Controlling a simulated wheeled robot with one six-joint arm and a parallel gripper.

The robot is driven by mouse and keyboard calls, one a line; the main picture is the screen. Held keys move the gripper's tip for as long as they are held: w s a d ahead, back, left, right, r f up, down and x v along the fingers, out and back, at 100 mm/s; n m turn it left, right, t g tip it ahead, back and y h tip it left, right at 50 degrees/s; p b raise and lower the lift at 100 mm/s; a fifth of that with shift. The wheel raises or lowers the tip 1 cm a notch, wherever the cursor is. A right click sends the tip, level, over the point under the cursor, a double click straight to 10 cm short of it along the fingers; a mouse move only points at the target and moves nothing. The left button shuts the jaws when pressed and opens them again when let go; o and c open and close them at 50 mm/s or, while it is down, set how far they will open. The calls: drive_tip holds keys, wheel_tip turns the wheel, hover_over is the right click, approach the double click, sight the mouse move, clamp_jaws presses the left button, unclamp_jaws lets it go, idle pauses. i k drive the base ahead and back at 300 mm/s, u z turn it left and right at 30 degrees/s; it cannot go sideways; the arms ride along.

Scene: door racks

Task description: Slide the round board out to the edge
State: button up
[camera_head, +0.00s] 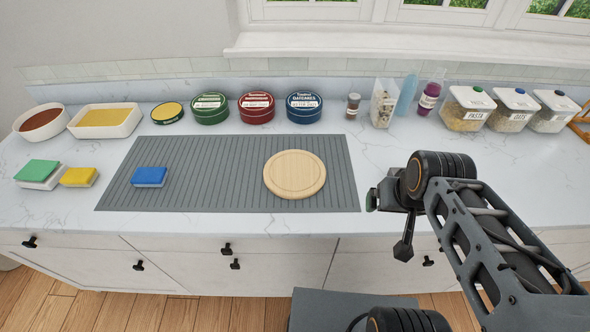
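The round board (294,174) is pale wood and lies flat on the right part of the grey ribbed mat (220,178). Its near edge is a short way back from the mat's front edge and the counter's front edge. My gripper (373,200) is at the end of my arm, to the right of the board and the mat, apart from the board. The gripper is small and seen from behind the wrist, so its fingers do not show clearly.
A blue sponge (149,177) lies on the mat's left side. Green (37,170) and yellow (79,177) sponges lie left of it. Round tins (256,107), bottles and food containers (467,108) line the back. Bare mat separates the board from the blue sponge.

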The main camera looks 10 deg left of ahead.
sight(291, 175)
drive_tip(key=k, duration=1)
drive_tip(key=u, duration=2.25)
drive_tip(key=i, duration=1.05)
drive_tip(key=z, duration=1.7)
drive_tip(key=i, duration=0.5)
drive_tip(key=z, duration=0.05)
